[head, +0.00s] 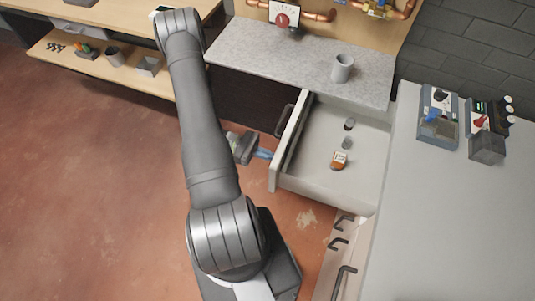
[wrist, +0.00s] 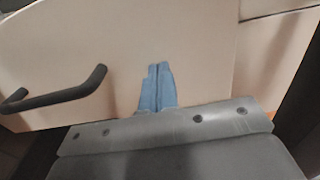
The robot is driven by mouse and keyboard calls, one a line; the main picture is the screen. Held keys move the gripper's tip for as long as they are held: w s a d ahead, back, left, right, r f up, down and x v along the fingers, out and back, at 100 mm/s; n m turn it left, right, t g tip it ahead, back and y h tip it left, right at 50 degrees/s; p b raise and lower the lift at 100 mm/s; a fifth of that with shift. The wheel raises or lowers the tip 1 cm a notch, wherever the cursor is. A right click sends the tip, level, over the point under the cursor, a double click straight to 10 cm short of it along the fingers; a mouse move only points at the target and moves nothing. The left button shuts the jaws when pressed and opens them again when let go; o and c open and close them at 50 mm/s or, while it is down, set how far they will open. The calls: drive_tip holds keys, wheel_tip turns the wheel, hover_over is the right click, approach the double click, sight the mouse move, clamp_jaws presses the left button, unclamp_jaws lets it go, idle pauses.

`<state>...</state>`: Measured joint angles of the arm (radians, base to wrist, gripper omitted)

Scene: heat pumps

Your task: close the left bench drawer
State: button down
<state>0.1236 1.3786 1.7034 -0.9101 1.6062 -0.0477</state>
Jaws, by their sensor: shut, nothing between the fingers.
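The bench drawer (head: 309,175) stands pulled out from under the grey speckled worktop, with its inside showing in the head view. Its front panel also fills much of the wrist view (wrist: 205,55), with a dark bar handle (wrist: 60,93) to the left of my fingers. My gripper (head: 264,154) is at the left, outer side of the drawer front. Its blue fingers are together and empty in the wrist view (wrist: 158,88), pointing at the panel. I cannot tell whether the fingertips touch the panel.
Inside the drawer lie an orange-labelled jar (head: 339,160) and small dark items. A grey mug (head: 342,68) stands on the worktop (head: 290,62). The right counter (head: 450,210) holds trays of parts and has several handles below. Open red floor (head: 90,190) lies to the left.

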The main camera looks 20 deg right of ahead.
drive_tip(key=x, duration=3)
drive_tip(key=shift+s+d+f, duration=0.15)
drive_tip(key=shift+s+d, duration=0.55)
drive_tip(key=shift+d, duration=0.2)
hover_over(318, 182)
